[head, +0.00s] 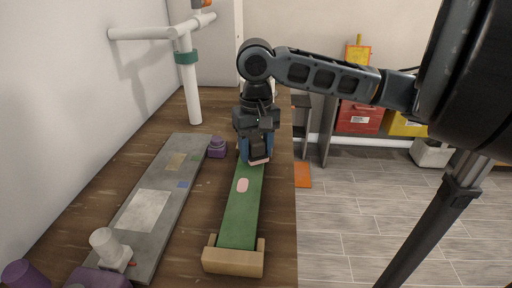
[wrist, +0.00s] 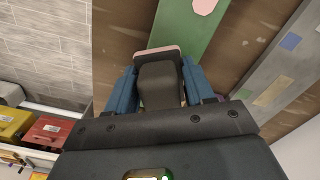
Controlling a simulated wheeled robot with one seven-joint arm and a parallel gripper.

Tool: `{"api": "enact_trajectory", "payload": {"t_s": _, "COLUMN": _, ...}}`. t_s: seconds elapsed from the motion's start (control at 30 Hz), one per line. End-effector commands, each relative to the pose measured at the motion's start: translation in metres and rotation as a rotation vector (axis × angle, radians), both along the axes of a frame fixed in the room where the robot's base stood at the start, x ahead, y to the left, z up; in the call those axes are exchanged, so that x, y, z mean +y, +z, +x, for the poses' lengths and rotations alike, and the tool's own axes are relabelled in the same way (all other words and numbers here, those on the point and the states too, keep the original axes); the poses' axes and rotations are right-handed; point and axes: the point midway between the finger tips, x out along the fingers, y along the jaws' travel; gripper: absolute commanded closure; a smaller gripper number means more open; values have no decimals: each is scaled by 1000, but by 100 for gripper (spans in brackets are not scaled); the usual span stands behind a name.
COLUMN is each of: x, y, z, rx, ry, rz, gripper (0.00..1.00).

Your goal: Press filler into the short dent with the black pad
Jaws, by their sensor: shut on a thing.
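A long green board (head: 238,218) lies on the wooden table, its near end in a tan wooden end stop (head: 233,260). A pale pink oval patch (head: 242,185) sits mid-board; its edge also shows in the wrist view (wrist: 204,5). My gripper (head: 257,148) is shut on a dark block, the black pad (wrist: 160,85), held between its blue fingers over the far part of the board. A pink strip (wrist: 157,51) shows along the pad's front edge. What lies under the pad, and whether it touches the board, is hidden.
Left of the board lies a grey slab (head: 163,190) with pale, tan and blue patches. A purple object (head: 217,147) stands close left of my gripper. A white knobbed piece (head: 108,245) is near left. A white pipe stand (head: 188,75) rises behind. Red bin (head: 358,117) is beyond the table.

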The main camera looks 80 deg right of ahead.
Motion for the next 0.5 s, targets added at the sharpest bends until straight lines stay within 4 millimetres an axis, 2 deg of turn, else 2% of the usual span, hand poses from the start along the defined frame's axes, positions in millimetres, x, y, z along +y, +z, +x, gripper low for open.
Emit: {"api": "enact_trajectory", "payload": {"t_s": 0.5, "x": 0, "y": -6, "z": 0, "rx": 0, "ry": 0, "rz": 0, "gripper": 72}}
